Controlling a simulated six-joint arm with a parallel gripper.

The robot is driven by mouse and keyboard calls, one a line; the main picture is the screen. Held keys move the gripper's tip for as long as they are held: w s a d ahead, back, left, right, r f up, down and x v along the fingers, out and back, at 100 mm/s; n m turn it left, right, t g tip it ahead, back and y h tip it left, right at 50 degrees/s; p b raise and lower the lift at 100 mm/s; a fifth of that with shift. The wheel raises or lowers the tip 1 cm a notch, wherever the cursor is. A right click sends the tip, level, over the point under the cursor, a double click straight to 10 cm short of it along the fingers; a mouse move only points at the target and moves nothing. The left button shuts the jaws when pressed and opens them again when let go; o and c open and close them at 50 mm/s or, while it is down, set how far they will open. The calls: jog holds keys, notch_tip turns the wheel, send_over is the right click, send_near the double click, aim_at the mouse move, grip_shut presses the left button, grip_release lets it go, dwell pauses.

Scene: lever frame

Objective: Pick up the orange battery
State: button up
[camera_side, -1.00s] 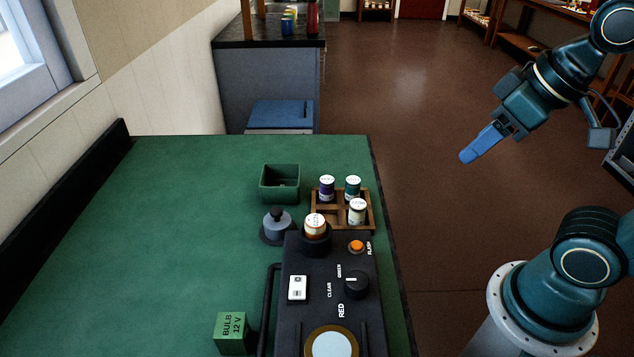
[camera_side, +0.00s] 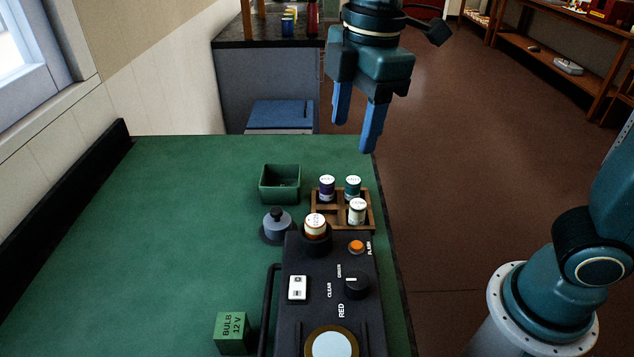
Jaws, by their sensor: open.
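A battery with a white top and an orange-tinted side (camera_side: 315,226) stands upright in a round black holder at the far end of the black device (camera_side: 322,268); its lower part is hidden. I take it for the orange battery, though its colour is faint. My gripper (camera_side: 355,136) hangs above the far right edge of the green table, its blue fingers pointing down, apart and empty. It is above and behind the batteries in the picture and touches nothing.
A wooden rack (camera_side: 369,212) holds a purple battery (camera_side: 327,189), a teal one (camera_side: 353,189) and a white-and-dark one (camera_side: 357,212). Nearby are a green bin (camera_side: 280,196), a grey knobbed piece (camera_side: 277,224) and a green bulb box (camera_side: 231,333). The table's left side is clear.

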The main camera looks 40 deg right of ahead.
jog(key=w+a+f+n+g, duration=0.1)
jog(key=w+a+n, duration=0.1)
jog(key=a, duration=0.3)
jog(key=shift+a+f+n+h, duration=0.25)
jog(key=shift+n+h, duration=0.05)
jog(key=shift+n, duration=0.5)
jog(key=shift+f, duration=0.1)
send_over(315, 220)
jog(key=shift+f, duration=4.2)
jog(key=shift+f, duration=2.6)
jog(key=c, duration=1.1)
